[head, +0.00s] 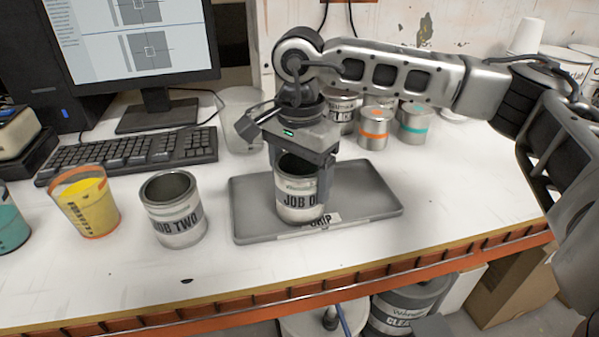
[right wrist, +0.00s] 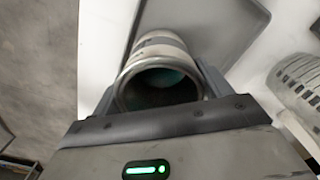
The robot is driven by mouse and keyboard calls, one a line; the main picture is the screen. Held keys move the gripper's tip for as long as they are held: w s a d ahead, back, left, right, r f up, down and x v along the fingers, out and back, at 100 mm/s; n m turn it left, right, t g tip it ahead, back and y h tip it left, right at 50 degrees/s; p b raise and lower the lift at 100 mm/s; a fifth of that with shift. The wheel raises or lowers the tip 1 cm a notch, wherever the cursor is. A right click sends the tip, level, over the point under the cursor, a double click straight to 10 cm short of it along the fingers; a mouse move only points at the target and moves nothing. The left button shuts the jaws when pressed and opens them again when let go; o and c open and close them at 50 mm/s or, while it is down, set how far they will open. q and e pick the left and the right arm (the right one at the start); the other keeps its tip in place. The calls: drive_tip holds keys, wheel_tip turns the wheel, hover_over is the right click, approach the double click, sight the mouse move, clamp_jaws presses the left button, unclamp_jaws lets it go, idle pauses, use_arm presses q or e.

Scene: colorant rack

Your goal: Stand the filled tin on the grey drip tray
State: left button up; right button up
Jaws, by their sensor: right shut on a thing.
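The tin labelled JOB ONE, partly hidden (head: 298,200), is at the grey drip tray (head: 365,202), over its left half. Its base appears at the tray surface, but I cannot tell whether it touches. The tin looks upright. My right gripper (head: 300,165) is shut on this tin from behind. In the right wrist view the tin (right wrist: 160,58) sits between the fingers, and teal shows inside its open mouth. The tray (right wrist: 222,30) lies beyond it. A second tin, labelled JOB TWO (head: 178,222), stands left of the tray and looks dark inside. My left gripper is not in view.
A yellow cup (head: 87,205) and a teal one (head: 10,225) stand at the left. A keyboard (head: 130,155) and monitor (head: 140,40) are behind. Small tins (head: 373,130) stand behind the tray. The orange front edge (head: 200,318) bounds the bench. Bench right of the tray is clear.

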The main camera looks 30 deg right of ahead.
drive_tip(key=shift+f, duration=0.2)
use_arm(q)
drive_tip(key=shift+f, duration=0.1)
use_arm(e)
drive_tip(key=shift+f, duration=0.2)
drive_tip(key=o, duration=1.1)
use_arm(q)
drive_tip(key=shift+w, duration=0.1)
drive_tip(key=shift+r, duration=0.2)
use_arm(e)
drive_tip(key=shift+r, duration=0.1)
drive_tip(key=shift+r, duration=0.25)
use_arm(q)
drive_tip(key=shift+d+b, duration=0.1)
drive_tip(key=shift+b, duration=0.4)
use_arm(e)
wheel_tip(320, 180, up, 12)
drive_tip(key=shift+f, duration=0.15)
